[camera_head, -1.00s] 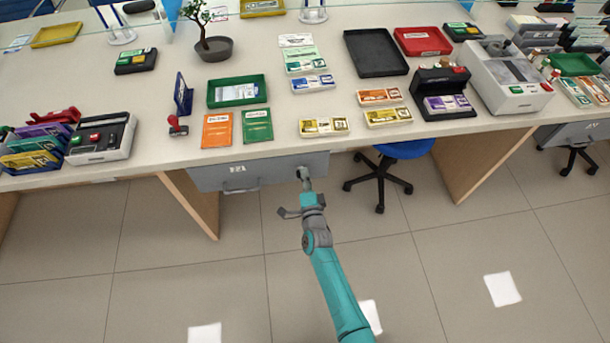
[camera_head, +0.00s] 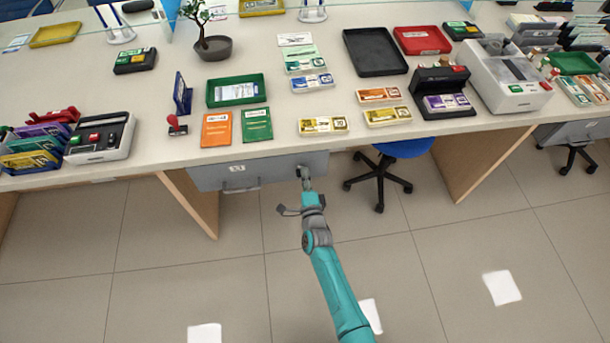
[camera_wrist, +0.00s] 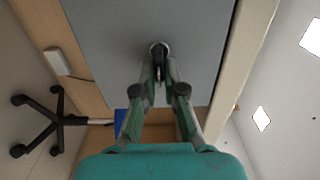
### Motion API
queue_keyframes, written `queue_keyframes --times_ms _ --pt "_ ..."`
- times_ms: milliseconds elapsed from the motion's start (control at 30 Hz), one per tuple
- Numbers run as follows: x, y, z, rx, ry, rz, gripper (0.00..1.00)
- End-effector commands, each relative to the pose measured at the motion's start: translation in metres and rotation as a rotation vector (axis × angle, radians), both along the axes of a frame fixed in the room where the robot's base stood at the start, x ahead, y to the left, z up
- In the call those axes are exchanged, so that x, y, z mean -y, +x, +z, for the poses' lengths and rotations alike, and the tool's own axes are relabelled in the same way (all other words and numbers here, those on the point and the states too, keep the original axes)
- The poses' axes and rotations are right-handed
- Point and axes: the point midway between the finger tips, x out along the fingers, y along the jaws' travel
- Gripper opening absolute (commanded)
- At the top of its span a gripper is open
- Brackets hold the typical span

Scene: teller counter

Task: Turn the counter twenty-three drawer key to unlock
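The grey drawer (camera_head: 232,177) hangs under the counter, with a small white label and a bar handle on its front. In the wrist view the drawer front (camera_wrist: 115,40) fills the middle. A dark round lock with the key (camera_wrist: 159,52) stands out from it. My gripper (camera_wrist: 160,76) is at the key, its two fingertips close together on either side of the key's head, and it looks shut on it. In the head view my gripper (camera_head: 305,178) reaches the right end of the drawer front. The key is mostly hidden there by the fingers, and its turn angle is hard to tell.
The counter edge (camera_head: 310,145) runs just above the drawer. A wooden side panel (camera_head: 190,200) stands at the left. A blue swivel chair (camera_head: 403,148) is close at the right. The floor in front is clear.

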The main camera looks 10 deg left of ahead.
Motion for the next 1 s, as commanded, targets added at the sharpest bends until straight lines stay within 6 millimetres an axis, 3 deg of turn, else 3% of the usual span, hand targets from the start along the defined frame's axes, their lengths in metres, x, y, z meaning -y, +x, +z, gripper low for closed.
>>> queue_keyframes --times_ms 33,100,533,1000 --pt "0.001 0.0 -0.001 -0.002 -0.001 -0.001 0.23" --pt "0.001 0.0 -0.001 -0.002 -0.001 -0.001 0.33" --pt "0.003 -0.01 -0.001 0.0 -0.001 0.001 0.33" --pt "0.025 -0.085 -0.002 -0.002 -0.002 0.001 0.33"
